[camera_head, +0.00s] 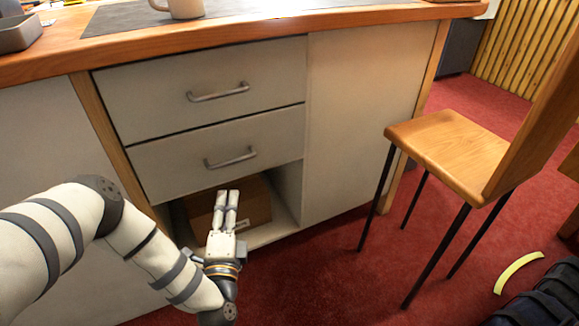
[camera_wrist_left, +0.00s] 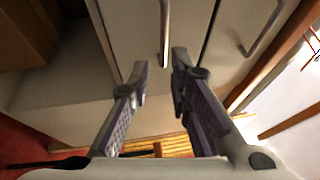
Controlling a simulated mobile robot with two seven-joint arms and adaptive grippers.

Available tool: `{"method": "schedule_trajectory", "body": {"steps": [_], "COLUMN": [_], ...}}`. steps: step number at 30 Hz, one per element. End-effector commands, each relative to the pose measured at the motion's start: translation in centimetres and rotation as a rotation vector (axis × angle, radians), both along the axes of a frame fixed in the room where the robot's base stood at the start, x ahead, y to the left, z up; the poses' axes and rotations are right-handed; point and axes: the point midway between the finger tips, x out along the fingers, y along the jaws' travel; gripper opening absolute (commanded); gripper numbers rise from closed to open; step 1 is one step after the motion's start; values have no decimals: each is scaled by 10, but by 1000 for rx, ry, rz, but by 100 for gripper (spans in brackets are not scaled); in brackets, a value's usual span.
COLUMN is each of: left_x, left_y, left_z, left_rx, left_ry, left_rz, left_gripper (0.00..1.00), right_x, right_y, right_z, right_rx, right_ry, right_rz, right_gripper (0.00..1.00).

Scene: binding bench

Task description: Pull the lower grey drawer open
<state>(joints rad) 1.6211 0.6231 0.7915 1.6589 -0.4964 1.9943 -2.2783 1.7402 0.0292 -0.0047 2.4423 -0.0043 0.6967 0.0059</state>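The lower grey drawer (camera_head: 170,170) is shut, flush with the cabinet front, under the shut upper drawer (camera_head: 150,100). Its grey bar handle (camera_head: 231,158) is at its middle; in the left wrist view the handle (camera_wrist_left: 165,32) lies just beyond the fingertips, in line with the gap between them. My left gripper (camera_head: 228,194) is in front of and below the drawer handle, fingers pointing up toward it. In the left wrist view the fingers (camera_wrist_left: 160,68) are apart with nothing between them, and I see no contact with the handle. My right gripper is not in view.
An open compartment below the drawers holds a cardboard box (camera_head: 258,200). A plain grey panel (camera_head: 355,110) is to the right. A wooden chair (camera_head: 450,155) with thin dark legs stands on the red carpet at right. The wooden bench top (camera_head: 250,27) overhangs the drawers.

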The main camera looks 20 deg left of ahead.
Motion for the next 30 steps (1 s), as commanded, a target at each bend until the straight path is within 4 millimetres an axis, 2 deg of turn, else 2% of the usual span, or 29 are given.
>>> {"method": "schedule_trajectory", "body": {"steps": [8,15,19,24,30], "left_x": [22,76,96,106,107], "left_y": [13,43,52,56,56], "left_z": [2,17,21,24,24], "left_rx": [25,22,22,21,21], "left_ry": [-6,-8,-5,-5,-4], "left_rz": [11,18,15,14,12], "left_gripper": [18,18,18,18,18], "right_x": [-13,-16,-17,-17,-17], "right_y": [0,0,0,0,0], "right_z": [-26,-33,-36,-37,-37], "right_rx": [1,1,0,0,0], "right_ry": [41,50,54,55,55], "right_rz": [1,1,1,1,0], "right_gripper": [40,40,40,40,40]}}
